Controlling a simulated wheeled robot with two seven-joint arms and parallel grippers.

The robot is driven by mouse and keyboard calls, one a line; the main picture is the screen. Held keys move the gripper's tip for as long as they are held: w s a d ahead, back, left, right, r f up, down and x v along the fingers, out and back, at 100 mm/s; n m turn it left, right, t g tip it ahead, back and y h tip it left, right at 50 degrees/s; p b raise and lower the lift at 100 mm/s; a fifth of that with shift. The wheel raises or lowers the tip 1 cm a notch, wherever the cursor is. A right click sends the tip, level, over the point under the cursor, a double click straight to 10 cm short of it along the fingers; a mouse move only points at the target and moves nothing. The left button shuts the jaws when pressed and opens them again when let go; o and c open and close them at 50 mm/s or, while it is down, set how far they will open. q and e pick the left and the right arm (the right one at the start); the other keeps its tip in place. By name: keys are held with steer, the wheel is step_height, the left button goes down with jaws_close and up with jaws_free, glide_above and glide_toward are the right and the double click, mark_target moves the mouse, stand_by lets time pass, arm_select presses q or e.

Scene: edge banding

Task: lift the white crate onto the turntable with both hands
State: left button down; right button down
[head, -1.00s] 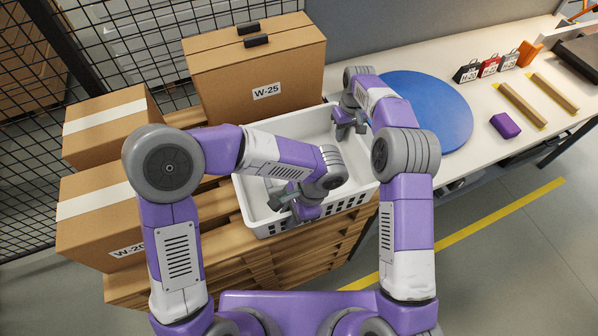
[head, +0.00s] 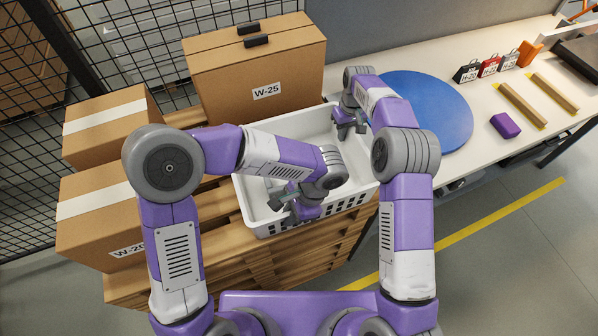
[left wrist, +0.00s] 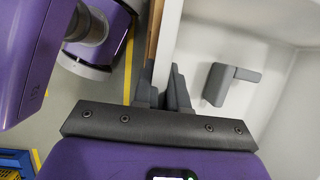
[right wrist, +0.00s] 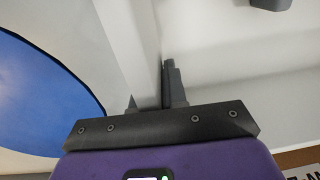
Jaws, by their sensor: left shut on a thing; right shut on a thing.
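The white crate (head: 290,125) sits on a stack of wooden pallets, beside the workbench. The blue round turntable (head: 430,108) lies flat on the bench to its right, partly behind my right arm. My left gripper (head: 290,198) is shut on the crate's near wall; in the left wrist view its fingers (left wrist: 163,88) straddle the wall. My right gripper (head: 350,124) is shut on the crate's wall on the turntable side; its fingers (right wrist: 160,92) pinch that wall in the right wrist view. A grey L-shaped piece (left wrist: 230,82) shows inside the crate.
A tall carton W-25 (head: 255,75) stands behind the crate, and more cartons (head: 105,125) stand at left. The bench holds a purple block (head: 505,125), wooden strips (head: 522,105) and small labelled weights (head: 488,66) right of the turntable.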

arm_select(q)
steer(key=shift+w+r, duration=0.1)
steer(key=shift+r, duration=0.1)
arm_select(e)
steer(key=shift+w+r, duration=0.1)
steer(key=shift+r, duration=0.15)
stand_by(0.5)
